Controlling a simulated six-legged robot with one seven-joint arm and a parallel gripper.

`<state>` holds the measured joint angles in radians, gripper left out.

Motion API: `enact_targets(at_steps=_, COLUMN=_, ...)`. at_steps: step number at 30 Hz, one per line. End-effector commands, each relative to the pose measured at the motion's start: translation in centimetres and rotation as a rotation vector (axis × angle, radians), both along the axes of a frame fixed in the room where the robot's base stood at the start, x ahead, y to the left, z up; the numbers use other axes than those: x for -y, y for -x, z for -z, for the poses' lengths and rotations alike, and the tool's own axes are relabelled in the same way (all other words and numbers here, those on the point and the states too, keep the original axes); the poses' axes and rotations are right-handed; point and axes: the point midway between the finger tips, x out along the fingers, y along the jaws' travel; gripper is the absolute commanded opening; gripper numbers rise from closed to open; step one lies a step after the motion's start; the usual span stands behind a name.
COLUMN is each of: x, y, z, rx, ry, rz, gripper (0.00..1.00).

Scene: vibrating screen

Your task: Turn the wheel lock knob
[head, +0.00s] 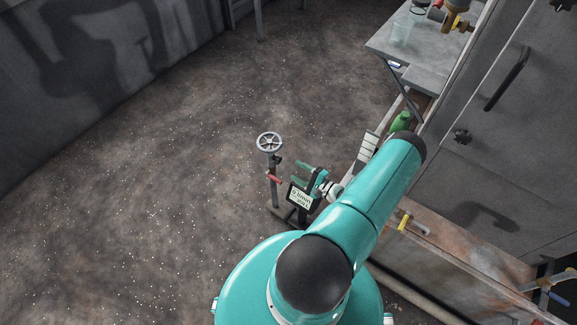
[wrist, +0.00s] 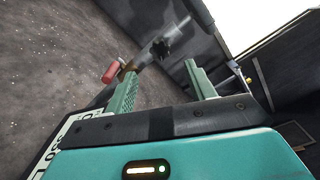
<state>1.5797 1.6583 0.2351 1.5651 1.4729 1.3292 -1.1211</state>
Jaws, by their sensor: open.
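A grey spoked handwheel (head: 269,142) tops a thin upright post in the head view. A small black knob (head: 276,160) sits on the post just below the wheel, with a red handle (head: 275,179) lower down. In the wrist view the dark knob (wrist: 162,47) lies ahead of and between my fingertips, apart from them. The red handle (wrist: 110,72) shows just left of the left finger. My gripper (head: 298,172) is to the right of the post, open and empty. Its two green fingers also show in the wrist view (wrist: 160,72). The whole wheel cannot be made out there.
A grey table (head: 397,45) with a glass on it stands at the upper right. A grey cabinet with a black handle (head: 507,79) fills the right side. A green bottle (head: 401,121) is beyond my arm. Open speckled floor (head: 130,190) lies left of the post.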

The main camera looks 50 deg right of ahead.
Motion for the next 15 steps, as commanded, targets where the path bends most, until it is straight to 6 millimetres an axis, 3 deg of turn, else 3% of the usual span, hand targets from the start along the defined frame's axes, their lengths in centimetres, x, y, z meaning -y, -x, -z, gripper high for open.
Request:
enact_targets(at_steps=6, x=0.5, y=4.4, z=0.0, rx=-0.001, ry=0.001, rz=0.003, gripper=0.55)
enact_targets(at_steps=15, x=0.5, y=6.2, z=0.0, rx=0.000, ry=0.001, rz=0.001, gripper=0.55)
